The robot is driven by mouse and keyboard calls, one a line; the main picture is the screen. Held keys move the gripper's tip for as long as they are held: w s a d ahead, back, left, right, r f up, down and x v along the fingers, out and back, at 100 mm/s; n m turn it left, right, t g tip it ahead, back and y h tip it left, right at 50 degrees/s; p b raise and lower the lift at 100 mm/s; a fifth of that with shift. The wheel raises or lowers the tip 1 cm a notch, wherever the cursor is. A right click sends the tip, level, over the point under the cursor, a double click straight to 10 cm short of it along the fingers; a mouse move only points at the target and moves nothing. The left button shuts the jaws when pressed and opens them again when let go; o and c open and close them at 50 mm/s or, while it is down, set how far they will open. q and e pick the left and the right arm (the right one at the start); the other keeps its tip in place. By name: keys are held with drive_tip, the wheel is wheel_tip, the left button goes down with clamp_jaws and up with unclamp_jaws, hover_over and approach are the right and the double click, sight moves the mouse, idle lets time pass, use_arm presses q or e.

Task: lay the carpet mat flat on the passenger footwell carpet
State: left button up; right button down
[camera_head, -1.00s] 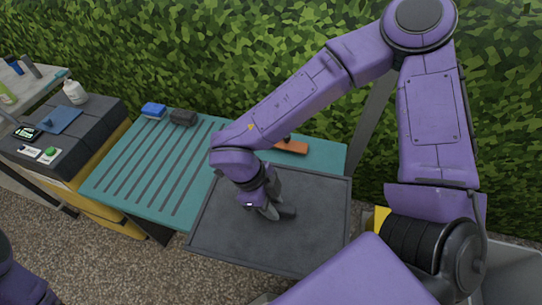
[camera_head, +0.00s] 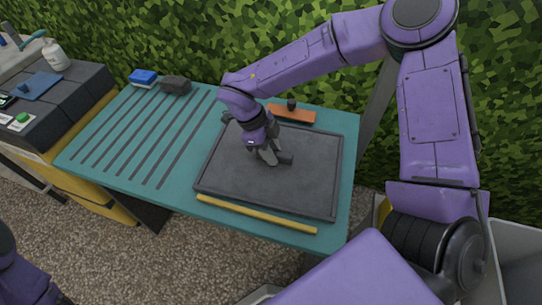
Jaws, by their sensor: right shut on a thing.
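The carpet mat (camera_head: 305,187) is a dark grey, flat rectangle with a raised rim, level over the right part of the teal table. My right gripper (camera_head: 273,158) points down at the middle of the mat and is shut on it, seemingly at a small dark grip there. My wrist hides part of the mat's back left edge. I cannot tell whether the mat rests on the table or hangs just above it. The passenger footwell carpet is not in view. My left gripper is not in view; only part of my left arm shows at the bottom left.
The teal table (camera_head: 95,160) has dark strips on its left part. An orange block with a dark knob (camera_head: 290,113) lies behind the mat, a yellow bar (camera_head: 255,213) in front. A blue sponge (camera_head: 142,77) and a dark block (camera_head: 176,85) sit at the back left. A hedge stands behind.

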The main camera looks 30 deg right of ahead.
drive_tip(key=c, duration=0.8)
unclamp_jaws()
drive_tip(key=shift+f, duration=0.1)
drive_tip(key=shift+c, duration=0.2)
